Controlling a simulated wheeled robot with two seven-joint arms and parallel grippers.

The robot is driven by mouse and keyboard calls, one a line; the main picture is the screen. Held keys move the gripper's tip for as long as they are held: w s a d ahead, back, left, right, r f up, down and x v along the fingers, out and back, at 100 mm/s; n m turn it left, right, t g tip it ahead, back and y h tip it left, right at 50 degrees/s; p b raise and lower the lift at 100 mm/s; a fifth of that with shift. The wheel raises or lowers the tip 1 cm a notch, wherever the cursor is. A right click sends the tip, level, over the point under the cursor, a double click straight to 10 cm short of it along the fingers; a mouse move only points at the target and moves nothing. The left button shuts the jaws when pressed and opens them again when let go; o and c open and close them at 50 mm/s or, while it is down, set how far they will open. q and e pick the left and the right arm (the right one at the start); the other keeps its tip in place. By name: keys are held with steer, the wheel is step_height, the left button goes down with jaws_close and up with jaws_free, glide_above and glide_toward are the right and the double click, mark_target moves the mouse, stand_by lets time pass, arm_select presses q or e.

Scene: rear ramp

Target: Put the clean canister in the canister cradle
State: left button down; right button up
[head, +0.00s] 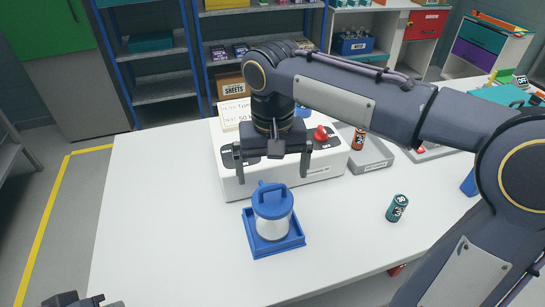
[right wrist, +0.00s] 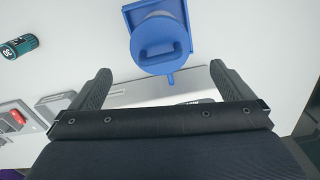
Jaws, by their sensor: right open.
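The canister (head: 271,229), with a pale clear body and a blue lid with a handle, stands upright inside the blue square cradle (head: 292,245) on the white table. In the right wrist view, the canister's blue lid (right wrist: 155,52) and the cradle (right wrist: 130,13) show beyond the fingers. My right gripper (head: 272,163) is open and empty, above and behind the canister, with its fingers spread and apart from it; it also shows in the right wrist view (right wrist: 160,72). My left gripper (head: 82,300) is only partly in view at the bottom left corner.
A white box device (head: 310,172) with a red knob (head: 321,133) stands behind the cradle, under my right gripper. The table's left and front are clear.

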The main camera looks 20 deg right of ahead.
step_height(320, 180, up, 2)
steer(key=shift+r, duration=0.25)
steer(key=shift+s+d, duration=0.15)
steer(key=shift+d, duration=0.1)
steer(key=s+d+f+t+y, duration=0.2)
steer(key=s+d+f, duration=0.2)
steer(key=s, duration=0.4)
steer(key=s+d+f+t+y, duration=0.1)
steer(key=s+d+f+t, duration=0.2)
steer(key=s+f, duration=0.4)
steer(key=shift+s+d+t+y, duration=0.3)
steer(key=shift+s+d+y, duration=0.15)
steer(key=shift+d, duration=0.4)
stand_by(0.4)
